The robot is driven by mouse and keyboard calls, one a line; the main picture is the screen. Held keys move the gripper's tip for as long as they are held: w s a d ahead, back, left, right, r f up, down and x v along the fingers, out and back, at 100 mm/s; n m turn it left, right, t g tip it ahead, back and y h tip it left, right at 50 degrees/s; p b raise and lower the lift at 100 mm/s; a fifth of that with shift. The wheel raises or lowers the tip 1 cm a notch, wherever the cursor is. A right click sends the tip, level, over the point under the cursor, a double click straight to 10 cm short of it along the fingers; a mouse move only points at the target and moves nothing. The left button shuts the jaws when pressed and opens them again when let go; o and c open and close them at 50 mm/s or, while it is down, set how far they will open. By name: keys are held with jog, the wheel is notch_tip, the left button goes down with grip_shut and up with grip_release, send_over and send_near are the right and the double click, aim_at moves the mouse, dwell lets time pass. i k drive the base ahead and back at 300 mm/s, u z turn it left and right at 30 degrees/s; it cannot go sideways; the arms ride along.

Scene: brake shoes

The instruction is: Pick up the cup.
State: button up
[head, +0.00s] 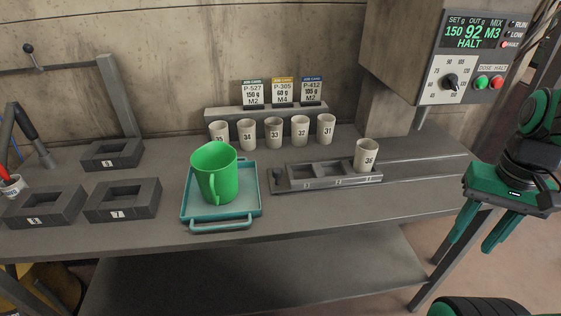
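Several beige numbered cups are in the head view. Cup 36 (367,156) stands upright in the right end of a grey metal holder (322,184). Cups 35 (219,133), 34 (246,134), 33 (273,132), 32 (299,130) and 31 (326,128) stand in a row at the back of the bench. A larger green cup-like vessel with a handle (214,174) stands on a teal tray (224,215). My gripper (470,244) is at the right, beyond the bench's right end, fingers pointing down, apart and empty. It touches no cup.
Grey block frames (122,205) lie on the left of the bench. Three job cards (283,90) stand on a ledge behind the cups. A control box (468,55) reading HALT is at upper right. The bench top (315,216) is clear along its front right.

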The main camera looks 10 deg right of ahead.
aim_at(364, 158)
jog(key=k, duration=0.5)
jog(key=z, duration=1)
jog(key=i, duration=0.7)
jog(key=u, duration=0.05)
